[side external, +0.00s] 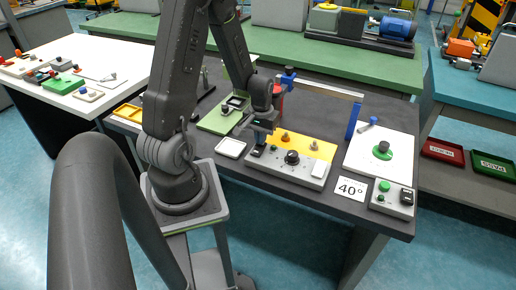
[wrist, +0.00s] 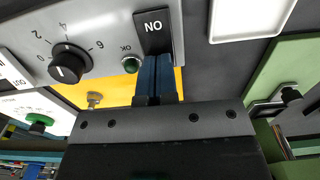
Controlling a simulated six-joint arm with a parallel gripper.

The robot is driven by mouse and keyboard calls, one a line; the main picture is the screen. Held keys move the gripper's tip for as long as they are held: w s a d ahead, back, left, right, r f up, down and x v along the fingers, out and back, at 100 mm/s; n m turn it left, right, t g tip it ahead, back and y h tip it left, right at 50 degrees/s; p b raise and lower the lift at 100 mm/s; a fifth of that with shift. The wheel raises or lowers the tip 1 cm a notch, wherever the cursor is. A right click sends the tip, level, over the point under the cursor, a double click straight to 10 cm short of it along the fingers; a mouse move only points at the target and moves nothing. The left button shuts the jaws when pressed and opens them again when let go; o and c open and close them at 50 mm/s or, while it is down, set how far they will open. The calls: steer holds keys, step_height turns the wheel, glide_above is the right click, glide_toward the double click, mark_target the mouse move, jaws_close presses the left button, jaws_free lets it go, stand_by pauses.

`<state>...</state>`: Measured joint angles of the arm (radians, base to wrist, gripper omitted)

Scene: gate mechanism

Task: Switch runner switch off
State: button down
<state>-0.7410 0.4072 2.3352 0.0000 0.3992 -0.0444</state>
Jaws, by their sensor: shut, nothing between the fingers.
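A black rocker switch (wrist: 153,32) is on a grey control panel (wrist: 105,22), with white ON lettering that appears upside down in the wrist view. I take it for the runner switch; no runner label is readable. My gripper (wrist: 158,58) is shut and empty, its blue fingertips at the switch's near edge. I cannot tell whether they touch it. In the side view my gripper (side external: 261,138) points down over the left end of the grey panel (side external: 282,168), hiding part of the switch there.
A dark green OK lamp (wrist: 131,65) and a black dial knob (wrist: 68,66) sit close to the switch. A yellow plate (side external: 312,147) with brass posts lies behind the panel. A white tray (side external: 231,148) is left. A small box (side external: 393,199) with a green button stands right.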

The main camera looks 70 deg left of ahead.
steer(key=shift+f, duration=0.45)
steer(key=shift+r, duration=3.5)
steer(key=w+d+r+m+t+y, duration=0.15)
steer(key=d+r+m, duration=0.25)
steer(key=d+r, duration=0.7)
steer(key=s+d+r+m+t+h, duration=0.1)
steer(key=s+d+r+m+t, duration=0.3)
steer(key=d, duration=0.6)
step_height(320, 180, up, 3)
steer(key=s+m, duration=0.1)
steer(key=s, duration=0.1)
steer(key=shift+s+d+r, duration=0.2)
steer(key=shift+s+d, duration=0.2)
steer(key=shift+h, duration=0.25)
